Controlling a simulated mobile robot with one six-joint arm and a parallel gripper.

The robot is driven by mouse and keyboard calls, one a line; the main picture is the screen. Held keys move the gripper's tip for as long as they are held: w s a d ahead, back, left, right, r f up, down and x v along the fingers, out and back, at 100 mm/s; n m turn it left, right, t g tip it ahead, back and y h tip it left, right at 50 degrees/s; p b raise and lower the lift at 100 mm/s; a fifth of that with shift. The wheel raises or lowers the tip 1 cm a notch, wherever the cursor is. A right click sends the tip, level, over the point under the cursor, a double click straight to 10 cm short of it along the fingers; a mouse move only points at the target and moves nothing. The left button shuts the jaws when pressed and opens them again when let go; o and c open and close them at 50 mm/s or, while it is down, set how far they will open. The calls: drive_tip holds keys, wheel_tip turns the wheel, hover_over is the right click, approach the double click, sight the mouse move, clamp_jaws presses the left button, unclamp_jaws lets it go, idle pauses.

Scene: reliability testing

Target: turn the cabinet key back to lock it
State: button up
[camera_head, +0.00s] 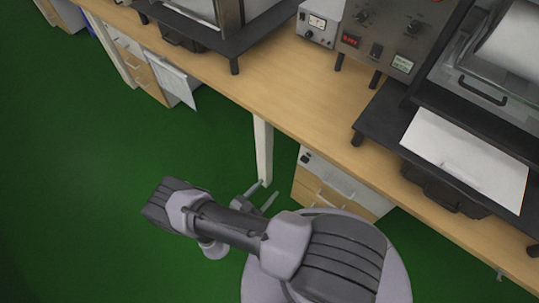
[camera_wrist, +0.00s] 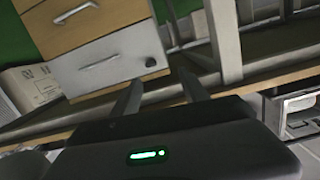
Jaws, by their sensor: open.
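A drawer cabinet (camera_head: 333,185) with a white top drawer and wood-coloured lower drawers stands under the bench. A small dark lock spot (camera_head: 305,158) sits at the left end of its white front. The wrist view shows a drawer cabinet (camera_wrist: 100,62) upside down, with a dark lock or key (camera_wrist: 150,61) on the white drawer near the fingertips. It is too small to tell how the key is turned. My gripper (camera_head: 269,188) is open and empty, left of the cabinet. In the wrist view my gripper (camera_wrist: 160,76) has its two fingers apart, short of the lock.
The wooden bench (camera_head: 225,80) runs above, with a pale leg (camera_head: 263,150) close to my gripper. Instruments (camera_head: 385,35) and a white sheet (camera_head: 465,155) are on top. Another cabinet (camera_head: 140,70) stands far left. The green floor (camera_head: 90,170) is clear.

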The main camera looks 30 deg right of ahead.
drive_tip(key=s+h, duration=0.1)
drive_tip(key=s, duration=0.1)
drive_tip(key=n+b, duration=0.1)
drive_tip(key=b, duration=0.3)
approach(303, 162)
drive_tip(key=shift+t+h, duration=0.3)
drive_tip(key=x, duration=0.8)
drive_tip(key=shift+s+f, duration=0.15)
drive_tip(key=shift+f, duration=0.15)
drive_tip(key=shift+d+r, duration=0.1)
drive_tip(key=shift+d, duration=0.35)
clamp_jaws()
